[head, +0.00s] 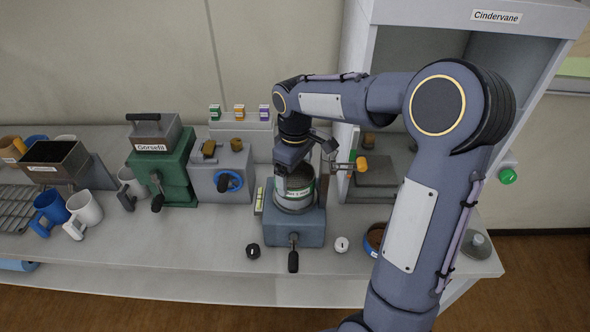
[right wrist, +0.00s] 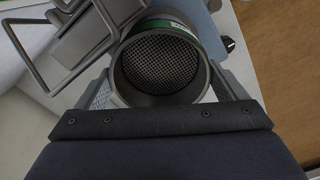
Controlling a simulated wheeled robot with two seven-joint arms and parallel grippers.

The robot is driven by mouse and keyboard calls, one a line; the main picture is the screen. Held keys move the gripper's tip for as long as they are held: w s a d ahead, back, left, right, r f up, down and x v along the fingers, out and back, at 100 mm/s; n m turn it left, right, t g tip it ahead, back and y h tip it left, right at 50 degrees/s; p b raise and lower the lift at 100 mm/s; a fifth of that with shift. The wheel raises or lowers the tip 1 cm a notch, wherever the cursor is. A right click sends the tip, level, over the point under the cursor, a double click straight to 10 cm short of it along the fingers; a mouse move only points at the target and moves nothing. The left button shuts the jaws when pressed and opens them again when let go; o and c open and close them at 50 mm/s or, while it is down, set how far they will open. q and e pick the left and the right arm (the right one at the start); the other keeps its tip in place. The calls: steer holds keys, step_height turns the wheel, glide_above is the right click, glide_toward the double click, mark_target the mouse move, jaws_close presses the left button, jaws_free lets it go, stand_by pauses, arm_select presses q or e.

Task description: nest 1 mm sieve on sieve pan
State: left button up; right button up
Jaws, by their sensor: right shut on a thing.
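The 1 mm sieve (head: 299,187), a grey round sieve with a green band and a pale label, is upright above the blue-grey shaker base (head: 293,228). My right gripper (head: 294,168) comes down over it from above and is shut on it. In the right wrist view the sieve's dark mesh (right wrist: 160,62) faces the camera between the two fingers. A plain grey round part, seemingly the sieve pan (head: 294,206), shows directly below the green band. I cannot tell whether the sieve is fully seated on it or slightly above. My left gripper is not in view.
A green Gorselli machine (head: 174,173) and a grey unit with a blue wheel (head: 222,170) stand to the left. A dark knob (head: 253,250) and a white knob (head: 342,244) lie by the base. A brown-filled bowl (head: 375,238) and the Cindervane cabinet (head: 420,15) are right.

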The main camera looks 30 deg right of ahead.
mark_target(295, 183)
steer(key=o, duration=0.6)
steer(key=shift+r, duration=0.1)
step_height(295, 183, up, 8)
steer(key=shift+s+f+b, duration=0.1)
steer(key=shift+f+b, duration=0.05)
steer(key=shift+b, duration=0.2)
steer(key=s+a+f+m+t+y, duration=0.1)
steer(key=s+a+m+t, duration=0.1)
steer(key=s, duration=0.5)
steer(key=s+a+f+m+t+y, duration=0.1)
steer(key=s+a+m, duration=0.2)
steer(key=s, duration=0.4)
steer(key=s+a+f+m+t+y, duration=0.1)
steer(key=s+a+f+m+t, duration=0.1)
steer(key=s, duration=0.6)
steer(key=shift+a+f+m+t+y, duration=0.1)
steer(key=shift+a+m+t+y, duration=0.1)
steer(key=shift+m+t+y, duration=0.15)
